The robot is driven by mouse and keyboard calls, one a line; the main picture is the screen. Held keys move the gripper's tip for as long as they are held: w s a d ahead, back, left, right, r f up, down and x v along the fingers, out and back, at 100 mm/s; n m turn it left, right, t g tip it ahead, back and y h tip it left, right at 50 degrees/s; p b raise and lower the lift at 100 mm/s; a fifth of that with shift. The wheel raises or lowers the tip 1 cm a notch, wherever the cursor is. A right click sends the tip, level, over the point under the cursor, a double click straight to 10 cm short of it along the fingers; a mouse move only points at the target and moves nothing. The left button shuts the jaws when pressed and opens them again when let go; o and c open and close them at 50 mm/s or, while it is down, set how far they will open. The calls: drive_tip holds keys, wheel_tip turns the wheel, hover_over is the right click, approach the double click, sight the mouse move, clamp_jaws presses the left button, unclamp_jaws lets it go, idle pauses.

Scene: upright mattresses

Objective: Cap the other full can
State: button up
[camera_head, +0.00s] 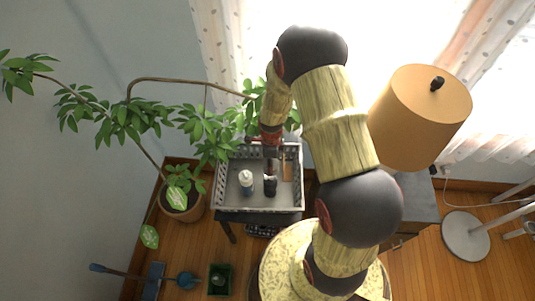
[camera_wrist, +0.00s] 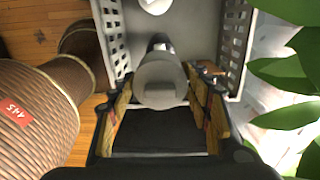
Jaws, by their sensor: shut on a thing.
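My gripper (camera_wrist: 160,95) points down into a grey crate (camera_wrist: 118,45) and is shut on a pale grey round piece (camera_wrist: 160,80), which looks like a cap. In the head view, my gripper (camera_head: 270,152) is above the dark can (camera_head: 270,186) in the crate (camera_head: 228,202). A white-topped can (camera_head: 246,180) stands upright to its left; a white round top (camera_wrist: 155,4) shows at the upper edge of the wrist view. I cannot tell whether the held piece touches the dark can; the gripper and the piece hide what lies below.
A brown flat piece (camera_head: 287,168) lies at the crate's right side. Slotted crate walls rise around the cans. A potted plant (camera_head: 182,200) stands left, its leaves close to the crate and my arm. An orange lamp shade (camera_head: 415,118) is to the right.

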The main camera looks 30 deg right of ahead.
idle(0.6)
drive_tip(key=shift+f+b, duration=1.6)
drive_tip(key=shift+f, duration=0.65)
drive_tip(key=shift+f, duration=0.3)
drive_tip(key=shift+f+b, duration=0.35)
drive_tip(key=shift+b, duration=0.1)
drive_tip(key=shift+f+b, duration=1.45)
drive_tip(key=shift+f, duration=0.7)
idle(0.4)
drive_tip(key=shift+c, duration=0.2)
drive_tip(key=o, duration=0.9)
drive_tip(key=shift+r, duration=0.15)
drive_tip(key=shift+r+p, duration=2.45)
drive_tip(key=shift+r, duration=1)
